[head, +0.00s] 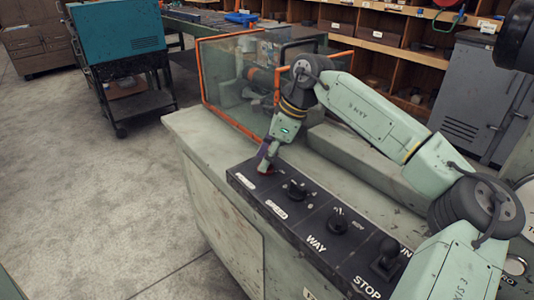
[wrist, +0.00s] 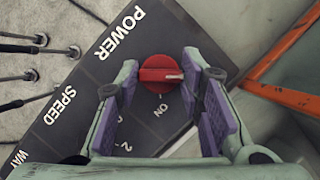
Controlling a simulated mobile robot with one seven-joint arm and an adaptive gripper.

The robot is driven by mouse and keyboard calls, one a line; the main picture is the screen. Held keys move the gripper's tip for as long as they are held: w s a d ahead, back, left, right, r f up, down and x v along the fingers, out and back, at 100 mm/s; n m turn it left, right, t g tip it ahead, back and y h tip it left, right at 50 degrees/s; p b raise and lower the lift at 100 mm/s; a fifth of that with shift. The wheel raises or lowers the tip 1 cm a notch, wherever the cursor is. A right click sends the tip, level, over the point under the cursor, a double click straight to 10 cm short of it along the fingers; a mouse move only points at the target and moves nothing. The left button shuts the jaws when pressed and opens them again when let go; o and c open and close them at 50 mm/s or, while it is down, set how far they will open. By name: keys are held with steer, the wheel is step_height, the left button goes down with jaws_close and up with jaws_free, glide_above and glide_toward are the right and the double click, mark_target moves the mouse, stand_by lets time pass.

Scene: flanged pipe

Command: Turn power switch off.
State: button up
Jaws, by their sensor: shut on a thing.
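The power switch is a round red knob (wrist: 155,73) on a black control panel (wrist: 75,115), beside the word POWER. Its white pointer mark points to the right in the wrist view, and the label ON is below it. In the head view only a bit of red (head: 265,173) shows under my gripper (head: 267,163), at the panel's far left end. My gripper (wrist: 161,82) has its purple-padded fingers on either side of the knob and is shut on it. The pads partly hide the knob's sides.
The panel also carries a SPEED knob (head: 296,190), a WAY knob (head: 337,221) and a black STOP lever (head: 385,258). An orange-framed clear guard (head: 226,75) stands behind my gripper. The floor left of the machine is open.

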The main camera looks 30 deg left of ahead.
stand_by(0.4)
steer(key=o, duration=1.2)
steer(key=shift+c, duration=0.2)
steer(key=v, duration=1.2)
steer(key=shift+a, duration=0.1)
